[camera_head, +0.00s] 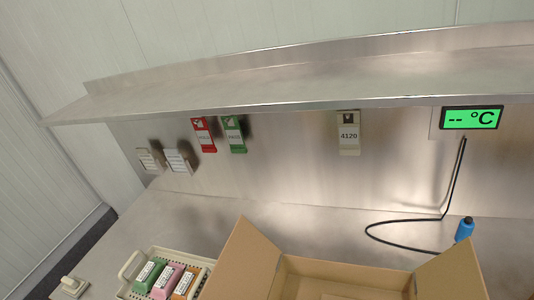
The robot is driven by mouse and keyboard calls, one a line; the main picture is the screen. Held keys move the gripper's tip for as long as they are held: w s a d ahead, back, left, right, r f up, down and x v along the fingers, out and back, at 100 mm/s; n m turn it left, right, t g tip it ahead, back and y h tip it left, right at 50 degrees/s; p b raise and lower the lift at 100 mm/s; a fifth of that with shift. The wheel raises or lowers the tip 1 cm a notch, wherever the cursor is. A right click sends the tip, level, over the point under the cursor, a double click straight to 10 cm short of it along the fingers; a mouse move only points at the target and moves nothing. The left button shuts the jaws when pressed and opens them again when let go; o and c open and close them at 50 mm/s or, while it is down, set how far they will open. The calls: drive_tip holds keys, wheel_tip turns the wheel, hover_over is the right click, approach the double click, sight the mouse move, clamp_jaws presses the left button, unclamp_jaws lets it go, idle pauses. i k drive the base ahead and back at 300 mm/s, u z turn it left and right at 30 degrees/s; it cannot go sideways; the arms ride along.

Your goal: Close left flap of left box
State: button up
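An open cardboard box (345,285) stands on the steel counter at the bottom of the view, cut off by the lower edge. Its left flap (243,263) stands up and leans outward to the left. Its right flap (452,275) also stands up, leaning outward to the right. A sliver of brown cardboard (531,285) at the right edge may belong to a second box. The front of the box and its floor are out of view. My gripper is not in view.
A tray (207,263) with green, pink and orange labelled blocks sits close to the left flap. A steel shelf (300,80) overhangs the counter. A temperature display (471,118) has a black cable running to a blue probe (464,229). Labelled tags hang on the back wall.

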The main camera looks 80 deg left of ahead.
sight(246, 268)
drive_tip(key=k, duration=2.9)
drive_tip(key=u, duration=0.7)
drive_tip(key=i, duration=1)
drive_tip(key=z, duration=0.05)
